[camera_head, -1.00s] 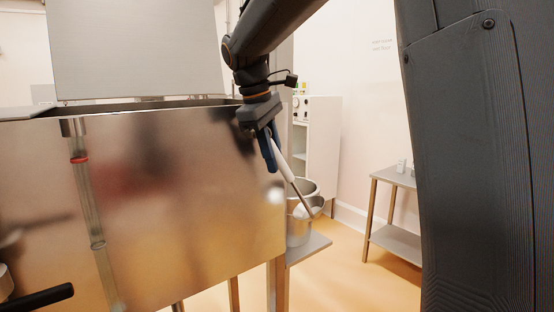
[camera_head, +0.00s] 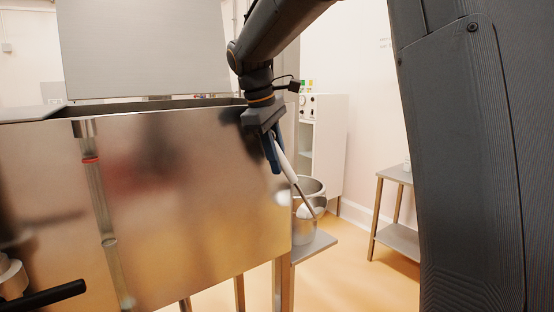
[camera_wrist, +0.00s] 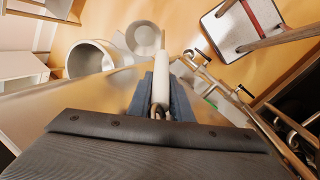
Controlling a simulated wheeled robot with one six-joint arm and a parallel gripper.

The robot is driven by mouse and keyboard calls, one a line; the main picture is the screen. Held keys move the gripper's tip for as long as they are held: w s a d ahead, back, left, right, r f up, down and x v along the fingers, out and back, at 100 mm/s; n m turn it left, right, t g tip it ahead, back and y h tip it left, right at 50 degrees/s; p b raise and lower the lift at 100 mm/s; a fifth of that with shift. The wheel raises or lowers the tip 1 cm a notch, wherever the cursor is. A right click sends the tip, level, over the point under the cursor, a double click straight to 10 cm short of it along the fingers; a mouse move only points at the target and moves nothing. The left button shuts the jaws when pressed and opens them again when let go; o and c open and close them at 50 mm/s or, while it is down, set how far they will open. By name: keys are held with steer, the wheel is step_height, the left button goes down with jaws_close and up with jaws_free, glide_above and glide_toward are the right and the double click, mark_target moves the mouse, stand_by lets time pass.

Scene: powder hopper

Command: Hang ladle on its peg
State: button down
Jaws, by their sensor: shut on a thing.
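My gripper (camera_head: 274,155) is shut on the white handle of the ladle (camera_head: 285,164), beside the right end of the hopper's steel front. The ladle tilts down to the right. Its thin metal shaft runs down in front of a steel pot (camera_head: 315,188), and its bowl (camera_head: 307,211) shows low against the pot; I cannot tell if they touch. In the wrist view, the blue fingers of my gripper (camera_wrist: 160,98) close around the handle, and the round grey bowl (camera_wrist: 144,38) lies beyond. I cannot make out the peg for certain in either view.
The hopper (camera_head: 195,205) fills the left, with its lid (camera_head: 145,45) raised. The pot stands on a small side shelf (camera_head: 315,246). A white cabinet (camera_head: 328,135) and a steel table (camera_head: 400,240) stand behind. Orange floor is clear between shelf and table.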

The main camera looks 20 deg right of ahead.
steer(key=c, duration=1.5)
jaws_free()
steer(key=shift+w+d, duration=0.15)
